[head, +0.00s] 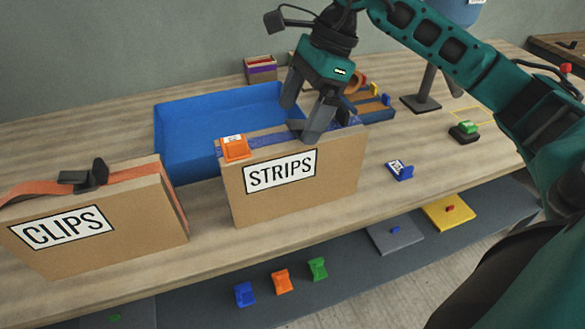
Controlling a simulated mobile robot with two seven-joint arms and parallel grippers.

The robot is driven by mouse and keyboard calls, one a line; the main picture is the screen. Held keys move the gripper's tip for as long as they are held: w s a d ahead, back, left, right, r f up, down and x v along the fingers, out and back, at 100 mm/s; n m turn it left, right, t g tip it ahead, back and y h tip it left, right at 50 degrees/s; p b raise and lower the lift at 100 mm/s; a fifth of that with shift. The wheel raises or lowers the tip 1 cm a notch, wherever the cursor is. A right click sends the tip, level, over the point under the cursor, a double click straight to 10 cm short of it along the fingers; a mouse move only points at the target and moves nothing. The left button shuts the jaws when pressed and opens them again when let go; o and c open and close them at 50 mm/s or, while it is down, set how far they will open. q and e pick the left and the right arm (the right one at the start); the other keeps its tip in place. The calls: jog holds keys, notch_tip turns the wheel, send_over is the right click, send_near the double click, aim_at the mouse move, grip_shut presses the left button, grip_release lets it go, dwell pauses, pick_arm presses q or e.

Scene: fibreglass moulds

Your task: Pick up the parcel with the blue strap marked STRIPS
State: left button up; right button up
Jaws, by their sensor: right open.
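The parcel marked STRIPS (298,200) is a brown cardboard box standing upright near the front edge of the table. A blue strap (265,140) runs along its top. My right gripper (305,115) is open above the right part of the parcel's top. Its near finger overlaps the top front edge in the picture, and a dark handle or buckle on the strap is partly hidden behind it. I cannot tell whether the fingers touch the strap. My left gripper is not in view.
The CLIPS parcel (130,215) with an orange strap stands to the left. A blue bin (190,125) is behind.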

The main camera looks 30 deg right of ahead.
aim_at(294, 122)
jog(key=x, duration=0.4)
jog(key=shift+a+f, duration=0.3)
jog(key=shift+a, duration=0.15)
jog(key=shift+r, duration=0.15)
grip_shut()
dwell(0.4)
